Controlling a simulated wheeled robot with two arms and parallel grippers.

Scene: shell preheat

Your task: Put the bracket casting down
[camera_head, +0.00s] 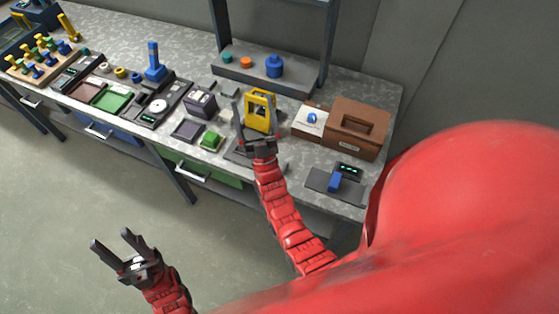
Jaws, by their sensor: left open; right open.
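A yellow frame-shaped piece (261,97), which looks like the bracket casting, stands upright on the grey bench near its middle right. My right gripper (254,118) is at this piece, with its open fingers to either side of the yellow frame in the picture. I cannot tell whether a finger touches it. The lower part of the piece and what it stands on are partly hidden by the gripper. My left gripper (112,240) is open and empty, out over the floor in front of the bench.
A brown box (357,127) and a white box with a blue part (310,121) stand to the right. A dark device with a blue part (335,182) is at the front right. A shelf (265,75) rises behind.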

